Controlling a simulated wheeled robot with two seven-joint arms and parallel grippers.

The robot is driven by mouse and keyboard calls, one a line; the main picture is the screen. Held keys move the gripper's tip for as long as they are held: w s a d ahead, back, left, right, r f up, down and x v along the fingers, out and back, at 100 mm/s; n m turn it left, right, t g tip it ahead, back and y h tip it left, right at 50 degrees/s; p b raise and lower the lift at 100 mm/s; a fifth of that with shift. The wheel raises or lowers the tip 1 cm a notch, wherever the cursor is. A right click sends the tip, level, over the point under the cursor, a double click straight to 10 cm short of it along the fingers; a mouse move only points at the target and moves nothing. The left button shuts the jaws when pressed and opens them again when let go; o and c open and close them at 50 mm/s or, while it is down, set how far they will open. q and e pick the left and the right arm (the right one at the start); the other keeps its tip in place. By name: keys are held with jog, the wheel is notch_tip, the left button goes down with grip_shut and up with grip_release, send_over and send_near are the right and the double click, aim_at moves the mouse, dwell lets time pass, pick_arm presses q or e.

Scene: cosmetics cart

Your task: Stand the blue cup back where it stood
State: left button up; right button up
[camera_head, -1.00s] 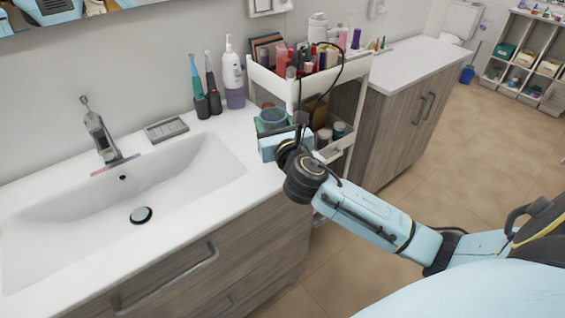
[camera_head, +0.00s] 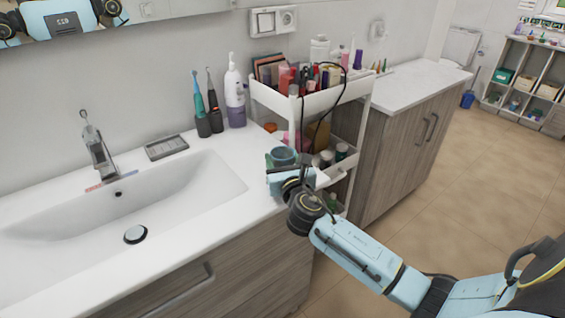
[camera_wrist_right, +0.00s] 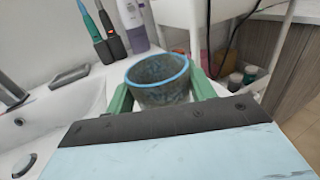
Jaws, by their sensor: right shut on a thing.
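The blue cup (camera_head: 283,156) is upright at the right end of the white sink counter (camera_head: 235,143), beside the cart. My right gripper (camera_head: 281,163) is shut on it. In the right wrist view the cup (camera_wrist_right: 158,80) shows its blue rim and mottled wall between the two green fingers of my right gripper (camera_wrist_right: 160,98). The lower part of the cup is hidden by the gripper body, so I cannot tell whether its base touches the counter. My left gripper is not in view.
A white cart (camera_head: 310,101) with cosmetics stands close to the right of the cup. Two electric toothbrushes (camera_head: 202,110) and a purple-and-white bottle (camera_head: 235,95) stand at the wall. The sink basin (camera_head: 150,205) is left. Counter between basin and cart is clear.

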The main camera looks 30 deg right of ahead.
jog(key=shift+f, duration=0.15)
jog(key=o, duration=1.1)
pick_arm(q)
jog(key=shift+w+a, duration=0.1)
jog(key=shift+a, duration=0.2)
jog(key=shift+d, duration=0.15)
pick_arm(e)
jog(key=shift+s+a+r, duration=0.1)
jog(key=shift+s+r, duration=0.05)
jog(key=shift+r, duration=0.05)
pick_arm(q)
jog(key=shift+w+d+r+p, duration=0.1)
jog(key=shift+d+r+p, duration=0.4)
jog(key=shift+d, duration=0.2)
pick_arm(e)
jog(key=v, duration=1.1)
jog(key=shift+s+a, duration=0.1)
jog(key=shift+s, duration=0.2)
